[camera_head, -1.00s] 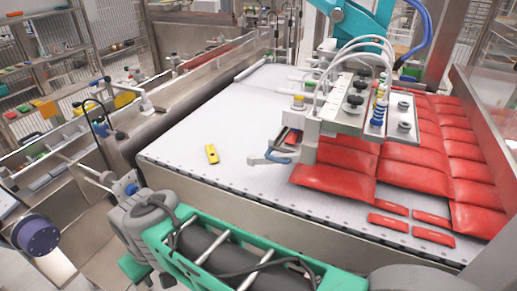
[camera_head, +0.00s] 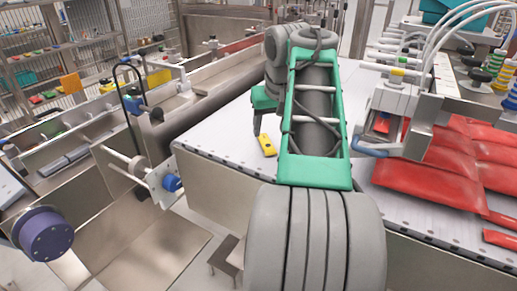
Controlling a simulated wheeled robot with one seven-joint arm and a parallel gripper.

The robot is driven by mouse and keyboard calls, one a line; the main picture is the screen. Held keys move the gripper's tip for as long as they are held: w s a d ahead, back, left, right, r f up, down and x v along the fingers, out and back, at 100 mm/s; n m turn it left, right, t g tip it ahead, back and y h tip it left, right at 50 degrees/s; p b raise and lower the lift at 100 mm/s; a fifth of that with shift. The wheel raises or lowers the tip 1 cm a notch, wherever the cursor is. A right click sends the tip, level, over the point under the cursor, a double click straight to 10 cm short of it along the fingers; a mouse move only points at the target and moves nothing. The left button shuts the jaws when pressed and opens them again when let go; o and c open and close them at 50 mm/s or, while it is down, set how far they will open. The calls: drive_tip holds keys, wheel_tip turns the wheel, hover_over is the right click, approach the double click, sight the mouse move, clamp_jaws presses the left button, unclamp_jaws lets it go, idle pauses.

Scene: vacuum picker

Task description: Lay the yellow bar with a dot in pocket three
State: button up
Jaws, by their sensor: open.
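The yellow bar (camera_head: 266,145) lies flat on the white belt near its left front edge, with a small dark dot on its upper face. My arm reaches over the belt just right of the bar. A dark finger of my gripper (camera_head: 257,121) shows below the green wrist part, just above and behind the bar and apart from it. The rest of my gripper is hidden behind the arm; it is open and holds nothing. I cannot make out pocket three.
The vacuum picker head (camera_head: 400,100) hangs over the belt (camera_head: 215,135) right of my arm. Red pouches (camera_head: 430,180) cover the belt's right side. A metal side rail (camera_head: 215,95) runs along the left. The belt left of the bar is clear.

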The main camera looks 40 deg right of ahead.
sight(267, 142)
drive_tip(key=x, duration=0.2)
drive_tip(key=b+x, duration=0.1)
drive_tip(key=x, duration=0.1)
drive_tip(key=b+x, duration=0.1)
drive_tip(key=x, duration=0.1)
drive_tip(key=shift+w+d+f, duration=0.15)
drive_tip(key=shift+w+d, duration=0.1)
drive_tip(key=shift+w, duration=0.15)
drive_tip(key=shift+c, duration=0.3)
clamp_jaws()
